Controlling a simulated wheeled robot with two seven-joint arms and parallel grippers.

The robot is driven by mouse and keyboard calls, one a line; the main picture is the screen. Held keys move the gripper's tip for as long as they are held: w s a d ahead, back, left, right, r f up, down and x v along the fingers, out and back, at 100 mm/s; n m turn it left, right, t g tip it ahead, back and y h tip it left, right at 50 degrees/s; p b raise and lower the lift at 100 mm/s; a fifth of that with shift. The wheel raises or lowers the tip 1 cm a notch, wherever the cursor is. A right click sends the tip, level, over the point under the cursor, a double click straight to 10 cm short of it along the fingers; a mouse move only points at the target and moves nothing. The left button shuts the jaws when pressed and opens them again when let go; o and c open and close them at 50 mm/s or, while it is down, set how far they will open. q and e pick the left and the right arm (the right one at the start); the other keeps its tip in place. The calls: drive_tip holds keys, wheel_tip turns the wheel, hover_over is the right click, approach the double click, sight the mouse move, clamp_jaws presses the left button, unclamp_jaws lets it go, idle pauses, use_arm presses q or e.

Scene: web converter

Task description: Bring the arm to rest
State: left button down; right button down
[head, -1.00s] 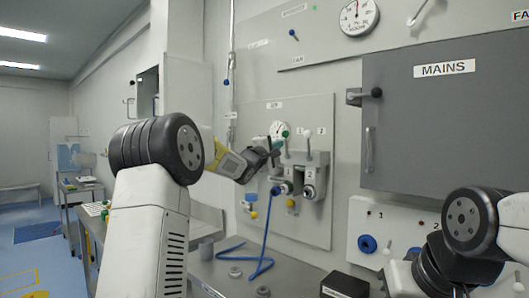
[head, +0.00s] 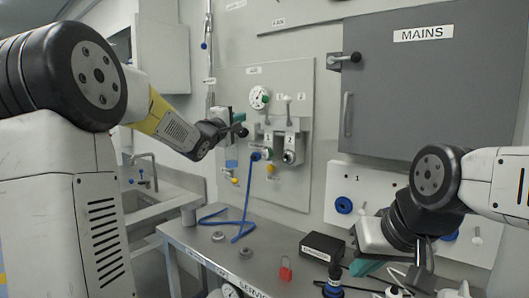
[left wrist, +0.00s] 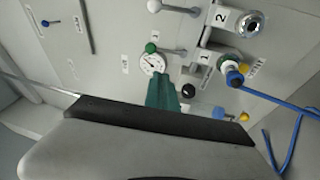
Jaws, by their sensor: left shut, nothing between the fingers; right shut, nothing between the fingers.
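My left arm reaches in from the left of the head view. Its gripper (head: 238,122), with teal and dark fingers, is shut and empty beside the wall panel (head: 305,88), just left of the two-valve block (head: 281,140). In the left wrist view its teal fingertip (left wrist: 162,92) shows below the gauge (left wrist: 153,64) and the green knob (left wrist: 151,47). I cannot tell whether it touches the panel. My right gripper (head: 368,266) is low at the right, over the bench; it is shut and empty, partly hidden by its own wrist.
A blue hose (head: 240,228) runs from valve 1 to the bench (head: 180,238). Small grey fittings, a black box (head: 322,247) and a red padlock (head: 285,268) lie there. The grey MAINS cabinet (head: 430,90) is at right. A sink (head: 150,200) stands at left.

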use_arm(q)
drive_tip(key=s+f+m+g+y, duration=0.1)
drive_tip(key=s+f+m+g, duration=0.3)
drive_tip(key=s, duration=0.9)
drive_tip(key=s+f+m+g+y, duration=0.2)
drive_tip(key=s+f+m+g, duration=0.2)
drive_tip(key=s+f, duration=0.7)
drive_tip(key=s+f+m+g+y, duration=0.1)
drive_tip(key=s+f+m+g, duration=0.3)
drive_tip(key=s, duration=1.1)
wheel_tip(320, 180, down, 4)
drive_tip(key=shift+a+f+m+g, duration=0.15)
drive_tip(key=shift+m+g, duration=0.25)
drive_tip(key=shift+m, duration=0.8)
drive_tip(key=shift+s, duration=0.1)
